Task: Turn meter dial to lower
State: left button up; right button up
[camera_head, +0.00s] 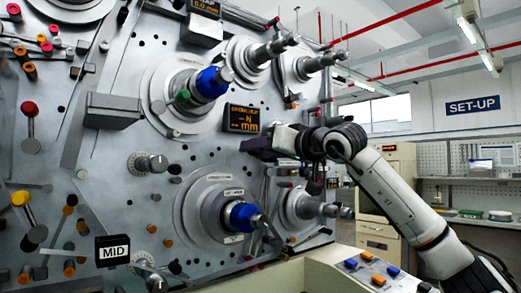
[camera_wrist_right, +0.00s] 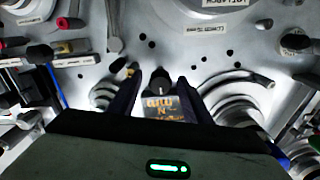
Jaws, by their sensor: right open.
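The meter (camera_head: 242,118) is a dark panel with orange characters on the machine's face in the head view. In the right wrist view the meter display (camera_wrist_right: 170,106) shows between my right gripper's fingers. A small dark knob (camera_wrist_right: 160,79), apparently the dial, is at the display's upper edge, between the fingertips. My right gripper (camera_head: 252,146) is just below and right of the meter in the head view. In the right wrist view my right gripper (camera_wrist_right: 158,83) is open, one finger on each side of the knob. I cannot tell whether they touch it. My left gripper is not in view.
Large spindles with blue hubs (camera_head: 241,216) project above and below the meter. Another round knob (camera_head: 150,163) is left of it. A console with blue and orange buttons (camera_head: 372,279) stands at the lower right. Coloured pegs and levers crowd the left side.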

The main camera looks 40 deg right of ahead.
jog(key=c, duration=1.1)
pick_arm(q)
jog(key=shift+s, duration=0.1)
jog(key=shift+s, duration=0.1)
pick_arm(e)
jog(key=shift+o, duration=0.2)
jog(key=shift+m, duration=0.3)
pick_arm(q)
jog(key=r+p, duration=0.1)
jog(key=p, duration=0.1)
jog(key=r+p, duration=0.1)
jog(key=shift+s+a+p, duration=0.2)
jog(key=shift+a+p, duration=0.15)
pick_arm(e)
jog(key=m, duration=2.3)
jog(key=shift+a+r, duration=0.15)
jog(key=shift+m, duration=0.3)
